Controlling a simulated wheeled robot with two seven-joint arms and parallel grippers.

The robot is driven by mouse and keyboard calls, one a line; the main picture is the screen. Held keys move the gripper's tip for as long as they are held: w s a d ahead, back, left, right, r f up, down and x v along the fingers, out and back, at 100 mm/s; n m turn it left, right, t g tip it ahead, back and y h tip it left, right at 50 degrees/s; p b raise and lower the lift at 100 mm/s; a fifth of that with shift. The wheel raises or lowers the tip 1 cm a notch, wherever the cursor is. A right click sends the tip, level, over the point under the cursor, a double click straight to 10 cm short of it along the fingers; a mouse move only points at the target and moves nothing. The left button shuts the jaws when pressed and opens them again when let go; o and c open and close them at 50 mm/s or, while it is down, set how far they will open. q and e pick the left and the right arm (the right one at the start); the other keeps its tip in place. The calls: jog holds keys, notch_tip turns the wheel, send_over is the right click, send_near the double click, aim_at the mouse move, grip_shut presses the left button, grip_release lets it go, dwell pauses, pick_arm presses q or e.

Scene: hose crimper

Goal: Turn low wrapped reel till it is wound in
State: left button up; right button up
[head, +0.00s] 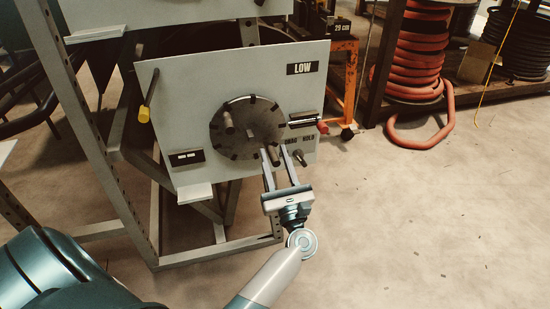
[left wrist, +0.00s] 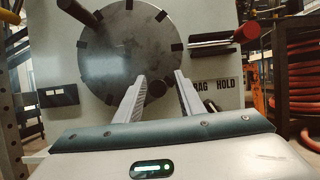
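The low reel is a round dark grey disc (head: 250,112) with black notches around its rim, on a pale panel (head: 190,85) marked LOW. It fills the upper middle of the left wrist view (left wrist: 118,50). One peg (head: 228,122) stands out from its left part; a dark round knob (head: 274,158) is at its lower right edge. My left gripper (head: 274,149) is open at that lower right edge. In the left wrist view the knob (left wrist: 156,88) shows between the spread fingers; I cannot tell whether they touch it. My right gripper is not in view.
A dark cylinder with a red end (head: 305,120) sticks out right of the disc. A small peg (head: 301,158) is by the DRAG HOLD lettering. A yellow-handled lever (head: 144,113) is at the panel's left. Red hose coils (head: 412,65) stand back right. The right floor is mostly clear.

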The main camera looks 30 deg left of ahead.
pick_arm(q)
jog(key=shift+s+d+f, duration=0.3)
jog(key=shift+s+d, duration=0.05)
jog(key=shift+d, duration=0.1)
jog(key=v, duration=1.6)
jog(key=shift+s+d+r, duration=0.1)
jog(key=shift+r, duration=0.1)
